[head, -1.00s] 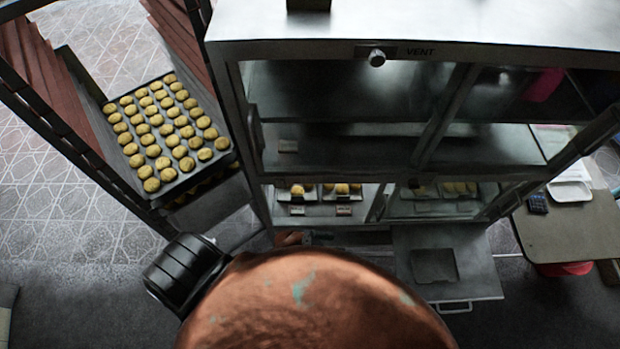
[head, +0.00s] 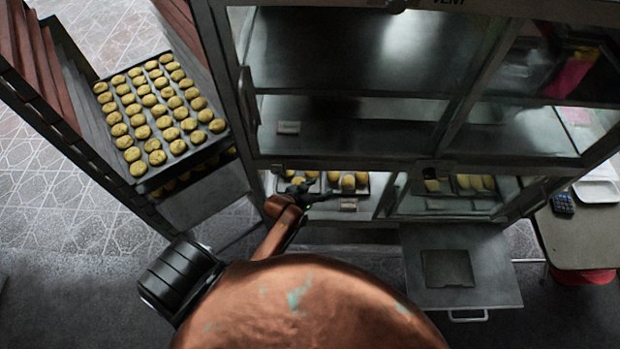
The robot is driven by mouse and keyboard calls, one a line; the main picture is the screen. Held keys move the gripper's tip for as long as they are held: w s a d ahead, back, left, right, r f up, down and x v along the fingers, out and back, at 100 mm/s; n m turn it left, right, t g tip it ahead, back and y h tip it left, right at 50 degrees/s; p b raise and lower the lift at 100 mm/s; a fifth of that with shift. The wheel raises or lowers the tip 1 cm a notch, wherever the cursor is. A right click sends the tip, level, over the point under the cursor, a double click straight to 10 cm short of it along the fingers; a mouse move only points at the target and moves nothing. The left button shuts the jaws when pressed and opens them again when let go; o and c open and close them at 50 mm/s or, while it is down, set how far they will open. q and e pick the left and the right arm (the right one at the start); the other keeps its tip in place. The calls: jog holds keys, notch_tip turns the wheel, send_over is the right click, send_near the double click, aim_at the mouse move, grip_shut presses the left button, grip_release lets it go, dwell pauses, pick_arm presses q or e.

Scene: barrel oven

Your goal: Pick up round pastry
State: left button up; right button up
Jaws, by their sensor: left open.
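Round golden pastries (head: 348,182) sit on small trays on the low shelf of the metal display cabinet (head: 350,108). My left gripper (head: 320,190) is open at the front of that shelf, between the left tray's pastries (head: 297,181) and the middle tray's pastries. Its dark fingers partly cover the left tray, and I cannot tell whether they touch a pastry. No pastry shows in its grasp. My right gripper is not in view.
A rack at the left holds a large tray (head: 146,190) of many round pastries. Closed glass panes show further right, with pastries (head: 475,182) behind them. A metal drawer (head: 478,298) juts out below. A table (head: 580,235) stands at the right.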

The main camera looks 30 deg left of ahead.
aim_at(310, 174)
pick_arm(q)
jog(key=a+y+b, duration=0.1)
jog(key=a, duration=0.1)
jog(key=a+n, duration=0.1)
jog(key=a, duration=0.1)
jog(key=s+a+f+y+b, duration=0.1)
jog(key=a, duration=0.2)
jog(key=shift+s+n+t+y+b, duration=0.1)
jog(key=shift+n+t+y+b, duration=0.2)
jog(key=shift+w+a, duration=0.15)
jog(key=shift+w, duration=0.1)
jog(key=b+x, duration=0.2)
jog(key=x, duration=0.4)
jog(key=shift+w+a+f, duration=0.1)
jog(key=shift+w+a, duration=0.1)
jog(key=shift+w, duration=0.15)
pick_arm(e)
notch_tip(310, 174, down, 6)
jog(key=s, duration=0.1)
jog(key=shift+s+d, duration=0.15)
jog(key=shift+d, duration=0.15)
pick_arm(q)
jog(key=shift+c, duration=0.3)
jog(key=c, duration=0.9)
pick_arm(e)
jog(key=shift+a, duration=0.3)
